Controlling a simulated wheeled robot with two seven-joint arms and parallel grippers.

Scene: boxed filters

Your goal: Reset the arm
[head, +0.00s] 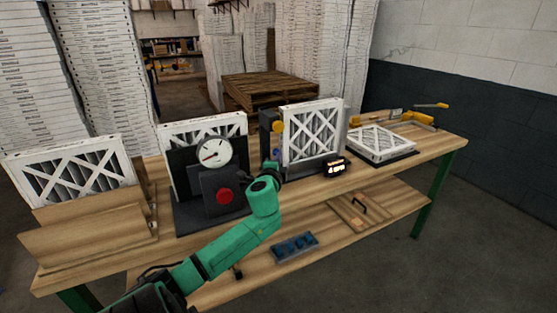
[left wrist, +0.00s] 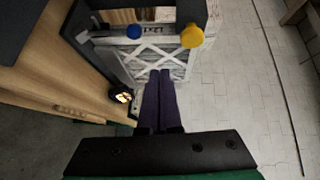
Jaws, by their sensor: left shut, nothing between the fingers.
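My left arm (head: 225,248) is green and reaches in from the lower left to the front of the workbench. Its gripper (head: 274,170) is in front of the bench's middle, between the gauge station and the upright filter. In the left wrist view the purple fingers (left wrist: 158,76) lie together, shut and empty, pointing toward a white-framed filter (left wrist: 155,62). A white-framed filter (head: 312,135) stands upright in a dark holder in the head view. My right gripper is not in view.
A gauge (head: 214,151) and red button (head: 224,196) are on a black station. Other filters stand at left (head: 75,170) and lie flat at right (head: 381,143). A small lit display (head: 336,168) sits near the front edge. A blue tray (head: 295,244) is on the lower shelf.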

